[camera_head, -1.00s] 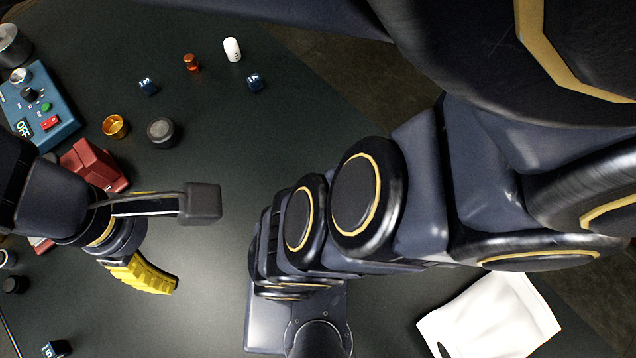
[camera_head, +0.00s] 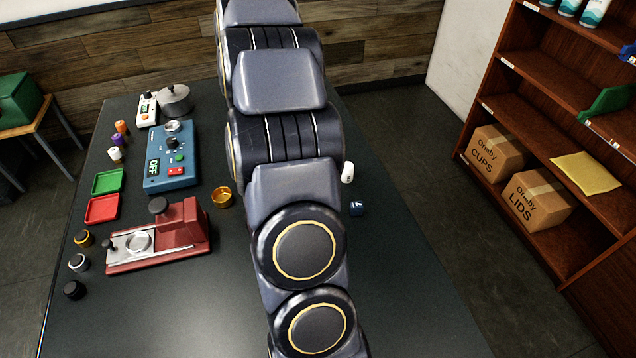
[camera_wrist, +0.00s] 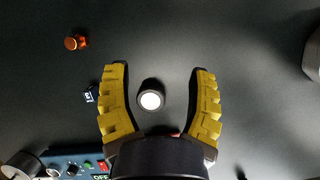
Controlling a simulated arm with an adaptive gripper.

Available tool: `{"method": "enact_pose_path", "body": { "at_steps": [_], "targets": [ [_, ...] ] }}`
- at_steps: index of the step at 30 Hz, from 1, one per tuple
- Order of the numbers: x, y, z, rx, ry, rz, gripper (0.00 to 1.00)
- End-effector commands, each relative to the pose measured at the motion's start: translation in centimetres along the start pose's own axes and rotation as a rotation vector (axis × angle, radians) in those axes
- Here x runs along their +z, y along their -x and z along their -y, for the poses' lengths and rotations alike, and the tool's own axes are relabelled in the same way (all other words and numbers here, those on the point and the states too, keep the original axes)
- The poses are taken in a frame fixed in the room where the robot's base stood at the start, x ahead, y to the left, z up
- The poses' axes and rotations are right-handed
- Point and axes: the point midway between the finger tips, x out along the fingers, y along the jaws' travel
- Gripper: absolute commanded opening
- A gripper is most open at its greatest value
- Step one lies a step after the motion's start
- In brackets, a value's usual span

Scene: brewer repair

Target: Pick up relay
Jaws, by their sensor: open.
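No part is marked as a relay, so I cannot tell for sure which thing it is. A short dark round part with a pale top (camera_wrist: 150,98) stands between the fingers in the wrist view. A small dark blue block with white marks (camera_wrist: 90,95) lies left of the left finger. Another small dark blue block (camera_head: 357,208) shows right of my arm in the head view. My gripper (camera_wrist: 160,88) is open, with yellow padded fingers on both sides of the dark round part and a gap on each side. In the head view my arm hides the gripper.
An orange part (camera_wrist: 76,42) lies beyond the left finger. A white part (camera_head: 347,172) stands right of my arm. The blue control box (camera_head: 172,158), red press (camera_head: 180,232) and brass cup (camera_head: 221,196) stand left of it. The right side of the table is mostly clear.

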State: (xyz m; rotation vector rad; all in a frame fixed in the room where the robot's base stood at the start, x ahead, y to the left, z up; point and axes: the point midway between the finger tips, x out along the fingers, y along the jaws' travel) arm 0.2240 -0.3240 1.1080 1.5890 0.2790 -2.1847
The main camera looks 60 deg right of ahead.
Motion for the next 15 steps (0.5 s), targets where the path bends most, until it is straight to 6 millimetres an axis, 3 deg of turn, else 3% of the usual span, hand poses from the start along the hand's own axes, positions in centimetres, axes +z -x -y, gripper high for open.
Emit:
{"method": "enact_pose_path", "body": {
  "at_steps": [1,6,9,15],
  "targets": [
    [1.3,-2.6,-1.3,-0.011,0.022,0.014,0.57],
    [4.8,-8.7,-3.9,-0.023,0.116,0.043,0.57],
    [6.0,-10.8,-4.6,-0.025,0.148,0.049,0.57],
    [6.8,-13.0,-4.7,-0.029,0.170,0.056,0.57]
  ]
}}
